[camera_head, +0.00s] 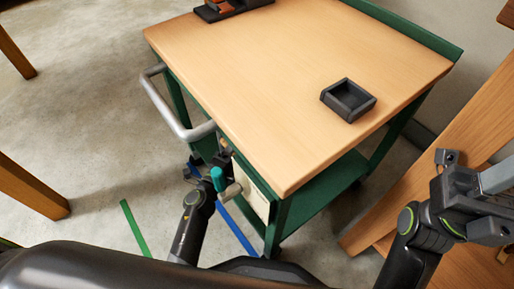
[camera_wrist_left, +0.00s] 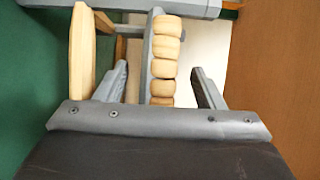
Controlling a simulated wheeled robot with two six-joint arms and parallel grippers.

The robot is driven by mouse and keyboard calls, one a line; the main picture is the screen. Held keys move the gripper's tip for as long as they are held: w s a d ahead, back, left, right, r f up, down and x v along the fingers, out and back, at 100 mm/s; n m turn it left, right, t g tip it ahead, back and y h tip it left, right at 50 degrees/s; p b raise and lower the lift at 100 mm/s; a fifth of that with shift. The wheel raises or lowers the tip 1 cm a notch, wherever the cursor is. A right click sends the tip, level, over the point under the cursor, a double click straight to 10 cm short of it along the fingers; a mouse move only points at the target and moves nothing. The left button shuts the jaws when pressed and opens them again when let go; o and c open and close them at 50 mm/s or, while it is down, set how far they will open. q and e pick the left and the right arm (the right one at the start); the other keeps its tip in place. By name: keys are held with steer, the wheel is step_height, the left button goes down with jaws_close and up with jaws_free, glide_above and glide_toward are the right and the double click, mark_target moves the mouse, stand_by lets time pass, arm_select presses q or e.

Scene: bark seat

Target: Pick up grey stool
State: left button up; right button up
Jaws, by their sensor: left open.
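In the left wrist view, my left gripper (camera_wrist_left: 162,88) is open, its two grey fingers apart. Between and beyond them is a grey bar (camera_wrist_left: 148,55) with a row of rounded pale wooden pieces (camera_wrist_left: 164,60) along it. A pale wooden upright (camera_wrist_left: 81,50) stands to its left. These may be parts of the grey stool, but no whole stool shows. I cannot tell whether the fingers touch anything. In the head view, my left arm reaches down beside the cart and its gripper is not clearly seen. My right gripper (camera_head: 485,205) is at the right edge, partly cut off.
A cart with a wooden top (camera_head: 280,80) and green frame fills the middle. A small black tray (camera_head: 348,100) lies on it. A metal handle (camera_head: 168,112) juts out left, close to my left arm. Wooden furniture (camera_head: 440,150) stands right. Floor at left is mostly clear.

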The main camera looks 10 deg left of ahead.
arm_select(q)
steer(key=shift+w+d, duration=0.15)
steer(key=shift+w, duration=0.3)
steer(key=shift+c, duration=0.3)
steer(key=c, duration=1.2)
steer(key=shift+r, duration=0.1)
steer(key=shift+c, duration=0.5)
